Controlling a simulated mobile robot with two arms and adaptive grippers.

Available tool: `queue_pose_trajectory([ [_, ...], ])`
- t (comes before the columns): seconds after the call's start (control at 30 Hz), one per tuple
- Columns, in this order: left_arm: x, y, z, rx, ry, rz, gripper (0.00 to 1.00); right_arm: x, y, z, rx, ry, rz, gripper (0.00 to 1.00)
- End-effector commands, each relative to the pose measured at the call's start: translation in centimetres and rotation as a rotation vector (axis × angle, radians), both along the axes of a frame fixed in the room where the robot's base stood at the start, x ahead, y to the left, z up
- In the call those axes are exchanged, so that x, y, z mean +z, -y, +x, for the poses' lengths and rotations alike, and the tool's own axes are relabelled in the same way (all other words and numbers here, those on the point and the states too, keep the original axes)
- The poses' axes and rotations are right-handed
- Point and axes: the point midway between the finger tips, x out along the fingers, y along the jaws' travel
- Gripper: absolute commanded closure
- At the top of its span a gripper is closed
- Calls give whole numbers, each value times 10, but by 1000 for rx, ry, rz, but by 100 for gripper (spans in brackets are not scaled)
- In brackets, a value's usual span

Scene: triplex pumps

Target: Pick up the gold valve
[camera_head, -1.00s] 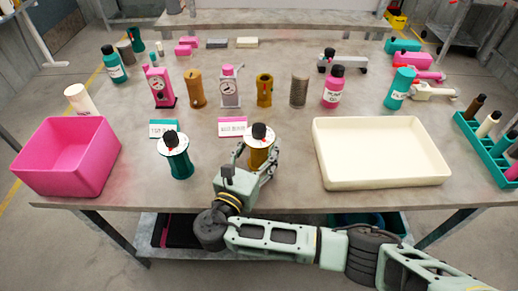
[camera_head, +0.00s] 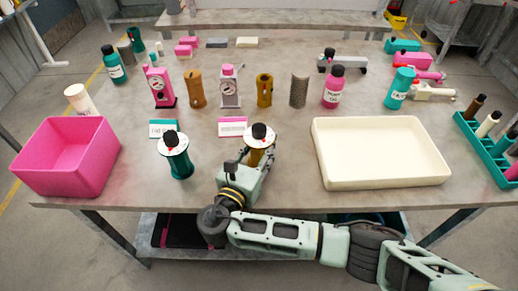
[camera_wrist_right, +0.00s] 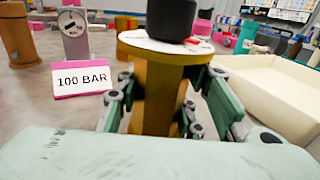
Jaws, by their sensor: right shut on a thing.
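The gold valve (camera_head: 257,157) stands upright near the front middle of the table, with a white disc and a black knob on top. My right gripper (camera_head: 257,170) is shut on its gold body from the front. In the right wrist view, the gold body (camera_wrist_right: 157,97) sits between the two fingers of my right gripper (camera_wrist_right: 160,108). I cannot tell whether its base touches the table, as my gripper hides it. My left gripper is not in view.
A similar teal valve (camera_head: 177,160) stands to the left. Behind are small signs, one reading 100 BAR (camera_wrist_right: 82,78). A pink bin (camera_head: 62,170) is at the left and a cream tray (camera_head: 385,180) at the right. Several bottles and gauges stand farther back.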

Motion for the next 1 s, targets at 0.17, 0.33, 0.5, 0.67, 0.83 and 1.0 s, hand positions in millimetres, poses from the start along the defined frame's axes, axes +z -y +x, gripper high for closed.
queue_pose_trajectory([
  [0.17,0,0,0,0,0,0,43,1,0,0,1,2,0,100],
  [0.33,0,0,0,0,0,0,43,3,-1,0,1,3,1,100],
  [0.5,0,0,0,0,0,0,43,23,-1,0,1,4,4,100],
  [0.67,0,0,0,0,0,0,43,57,-1,0,2,5,5,100],
  [0.83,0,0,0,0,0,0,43,86,-1,0,1,4,5,100],
  [1.0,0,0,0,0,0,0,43,100,-1,0,2,3,2,100],
])
